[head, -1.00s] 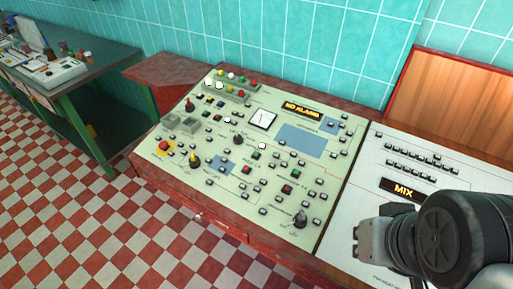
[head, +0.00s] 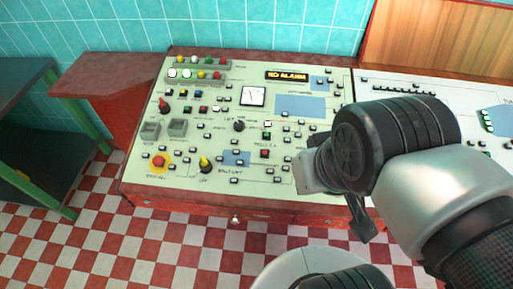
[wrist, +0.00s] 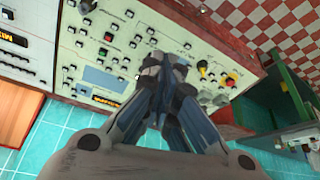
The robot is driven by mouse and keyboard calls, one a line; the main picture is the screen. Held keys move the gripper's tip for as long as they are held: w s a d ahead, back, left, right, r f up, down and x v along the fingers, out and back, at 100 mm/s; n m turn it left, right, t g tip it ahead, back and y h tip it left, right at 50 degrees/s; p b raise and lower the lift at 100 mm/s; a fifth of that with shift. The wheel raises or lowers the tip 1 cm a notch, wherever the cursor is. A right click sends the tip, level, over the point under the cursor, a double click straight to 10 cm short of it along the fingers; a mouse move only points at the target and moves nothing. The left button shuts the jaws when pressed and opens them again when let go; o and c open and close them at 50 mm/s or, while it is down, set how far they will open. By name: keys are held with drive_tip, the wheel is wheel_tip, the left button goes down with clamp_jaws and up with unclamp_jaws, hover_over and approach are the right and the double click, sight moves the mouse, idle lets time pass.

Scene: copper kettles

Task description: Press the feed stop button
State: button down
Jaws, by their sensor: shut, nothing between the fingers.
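The cream control panel (head: 215,150) carries many small buttons, knobs and lamps. A red square button (head: 264,153) sits below a green one (head: 266,136) right of the panel's centre; a red button (wrist: 108,38) and a green one (wrist: 103,52) also show in the wrist view. A large red button on a yellow disc (head: 158,161) is at the lower left, also in the wrist view (wrist: 231,81). The labels are too small to tell which is feed stop. My gripper (head: 303,173) is shut and empty over the panel's right part, hiding some buttons; it also shows in the wrist view (wrist: 165,62).
A lit alarm display (head: 287,76) and a dial (head: 253,96) are on the panel's upper part. A white panel (head: 390,90) adjoins on the right, partly behind my arm. A dark green table (head: 22,85) stands at left. The tiled floor in front is clear.

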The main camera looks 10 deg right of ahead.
drive_tip(key=w+a+f+m+g+y, duration=0.25)
drive_tip(key=w+a+m+y, duration=0.2)
drive_tip(key=a+m, duration=0.3)
drive_tip(key=m+t+y+p, duration=0.15)
drive_tip(key=m+t, duration=0.45)
drive_tip(key=m, duration=2.1)
hover_over(266, 152)
drive_tip(key=s, duration=0.2)
wheel_tip(266, 152, down, 16)
drive_tip(key=shift+a+f, duration=0.2)
drive_tip(key=shift+f+b, duration=0.1)
drive_tip(key=shift+b, duration=0.25)
drive_tip(key=f+b, duration=0.2)
drive_tip(key=w+f+b, duration=0.1)
drive_tip(key=f+b, duration=0.1)
drive_tip(key=f, duration=0.1)
drive_tip(key=f+b, duration=0.2)
drive_tip(key=f, duration=0.1)
drive_tip(key=shift+w+d+f, duration=0.2)
drive_tip(key=shift+w+d, duration=0.05)
drive_tip(key=shift+w, duration=0.15)
drive_tip(key=shift+f+b, duration=0.4)
drive_tip(key=shift+b, duration=0.2)
